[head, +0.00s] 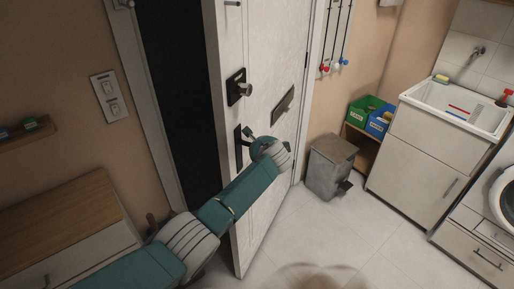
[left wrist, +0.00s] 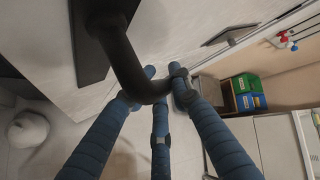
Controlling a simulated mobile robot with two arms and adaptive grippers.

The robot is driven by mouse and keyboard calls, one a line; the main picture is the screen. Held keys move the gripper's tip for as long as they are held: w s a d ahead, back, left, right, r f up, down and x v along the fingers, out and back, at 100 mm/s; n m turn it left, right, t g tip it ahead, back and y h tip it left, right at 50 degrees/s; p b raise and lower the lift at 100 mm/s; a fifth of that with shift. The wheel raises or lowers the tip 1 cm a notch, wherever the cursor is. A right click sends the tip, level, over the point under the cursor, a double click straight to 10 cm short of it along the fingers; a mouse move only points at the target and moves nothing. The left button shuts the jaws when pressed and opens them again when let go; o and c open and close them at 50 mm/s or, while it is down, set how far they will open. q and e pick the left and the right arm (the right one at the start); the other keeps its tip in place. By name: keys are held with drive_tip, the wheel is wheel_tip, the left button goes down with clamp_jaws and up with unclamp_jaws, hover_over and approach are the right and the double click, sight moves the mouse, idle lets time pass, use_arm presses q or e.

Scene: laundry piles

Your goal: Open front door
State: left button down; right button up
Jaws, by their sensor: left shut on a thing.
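The white front door (head: 262,60) stands ajar, with a dark gap (head: 170,80) between it and the frame on its left. Its black handle (head: 238,150) sits on a dark plate below a black lock with a knob (head: 238,88). My left arm reaches across from the lower left, and my left gripper (head: 254,134) is at the handle. In the left wrist view, the curved black handle (left wrist: 122,52) runs down between the blue fingers of the left gripper (left wrist: 156,88), which are shut on it. The gripper partly hides the handle in the head view. My right gripper is not in view.
A grey bin (head: 328,168) stands right of the door. Beyond it are a low shelf with green (head: 365,108) and blue (head: 382,122) boxes, a sink cabinet (head: 415,155) and a washing machine (head: 500,195). A wooden-topped cabinet (head: 65,215) is at left. Tiled floor before the door is clear.

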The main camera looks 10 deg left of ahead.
use_arm(q)
drive_tip(key=c, duration=1.5)
unclamp_jaws()
drive_tip(key=shift+a+f, duration=0.1)
drive_tip(key=shift+a, duration=0.1)
drive_tip(key=shift+s, duration=0.1)
drive_tip(key=shift+s+d+r, duration=0.25)
drive_tip(key=shift+s, duration=0.1)
drive_tip(key=v, duration=1.1)
drive_tip(key=shift+a+r, duration=0.1)
